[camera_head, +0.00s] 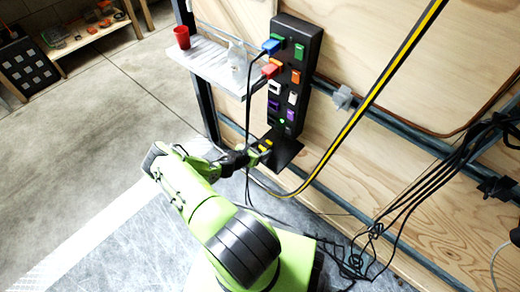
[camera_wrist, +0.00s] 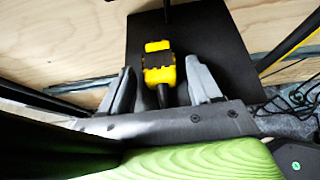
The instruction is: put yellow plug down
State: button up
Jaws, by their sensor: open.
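The yellow plug (camera_wrist: 159,62) with black bands shows in the wrist view over a flat black shelf (camera_wrist: 208,45). Its dark cable runs back toward my gripper (camera_wrist: 160,84). The two grey fingers stand apart, one on each side of the plug and cable, with gaps on both sides. In the head view, the yellow plug (camera_head: 265,144) shows at the tip of my gripper (camera_head: 259,150), beside the black shelf (camera_head: 289,153) at the foot of the black socket panel (camera_head: 310,38). The plug seems to rest on the shelf, but the contact under it is hidden.
A blue plug (camera_head: 271,46) and a red plug (camera_head: 269,70) sit in the panel, their cables hanging down. A white shelf (camera_head: 205,58) with a red cup (camera_head: 182,37) is at the left. A black-and-yellow strip (camera_head: 385,75) and loose black cables (camera_head: 405,200) are at the right.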

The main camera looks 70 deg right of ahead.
jog(key=shift+r+p, duration=0.4)
jog(key=p+v, duration=0.3)
jog(key=v, duration=0.9)
jog(key=shift+r+p, duration=0.15)
jog(key=shift+p, duration=0.15)
jog(key=shift+w, duration=0.15)
